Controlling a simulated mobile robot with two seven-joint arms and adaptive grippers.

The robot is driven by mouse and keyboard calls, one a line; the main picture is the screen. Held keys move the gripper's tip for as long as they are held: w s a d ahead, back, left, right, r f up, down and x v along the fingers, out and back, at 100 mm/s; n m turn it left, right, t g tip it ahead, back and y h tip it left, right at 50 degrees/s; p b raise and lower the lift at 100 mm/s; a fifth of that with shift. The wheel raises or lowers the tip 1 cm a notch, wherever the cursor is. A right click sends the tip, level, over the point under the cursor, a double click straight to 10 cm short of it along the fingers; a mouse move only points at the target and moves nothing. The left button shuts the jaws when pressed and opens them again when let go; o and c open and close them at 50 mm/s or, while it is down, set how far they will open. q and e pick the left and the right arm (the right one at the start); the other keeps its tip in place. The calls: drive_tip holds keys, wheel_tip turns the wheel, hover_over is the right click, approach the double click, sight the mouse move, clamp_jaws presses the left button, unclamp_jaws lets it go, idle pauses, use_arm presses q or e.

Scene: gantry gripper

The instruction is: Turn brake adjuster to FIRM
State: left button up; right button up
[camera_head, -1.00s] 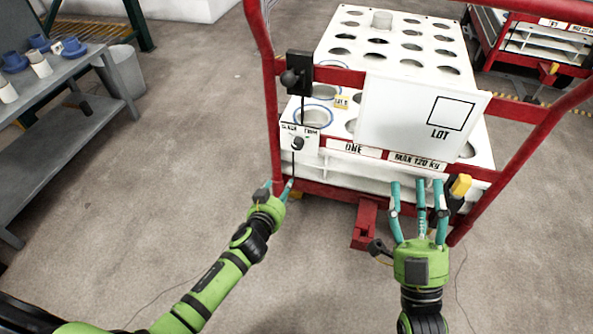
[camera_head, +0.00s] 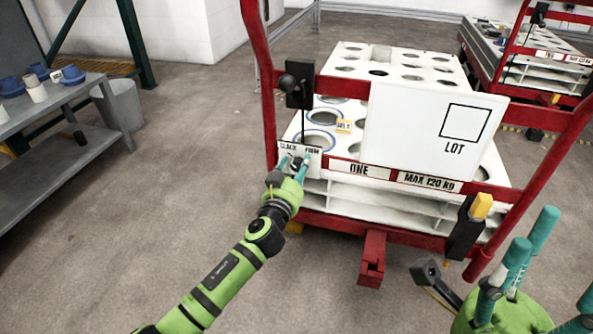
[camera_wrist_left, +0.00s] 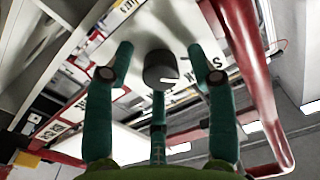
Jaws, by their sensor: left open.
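The brake adjuster is a small dark knob (camera_head: 296,163) on a white plate (camera_head: 314,163) lettered SLACK and FIRM, at the left of the red cart's front. My left gripper (camera_head: 294,160) is at the plate, its teal fingers open around the knob and partly hiding it. In the left wrist view the knob (camera_wrist_left: 161,68) sits between the spread fingers (camera_wrist_left: 160,85), with gaps on both sides. A short white mark shows on its face. Part of the plate's lettering shows to its right. My right gripper (camera_head: 540,265) is open and empty at the lower right.
The cart's red frame post (camera_head: 262,90) rises left of the plate. A white LOT board (camera_head: 432,130) is to the right. A grey bench (camera_head: 70,120) stands at far left, with clear floor between.

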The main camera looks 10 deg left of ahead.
use_arm(q)
drive_tip(key=shift+w, duration=0.25)
clamp_jaws()
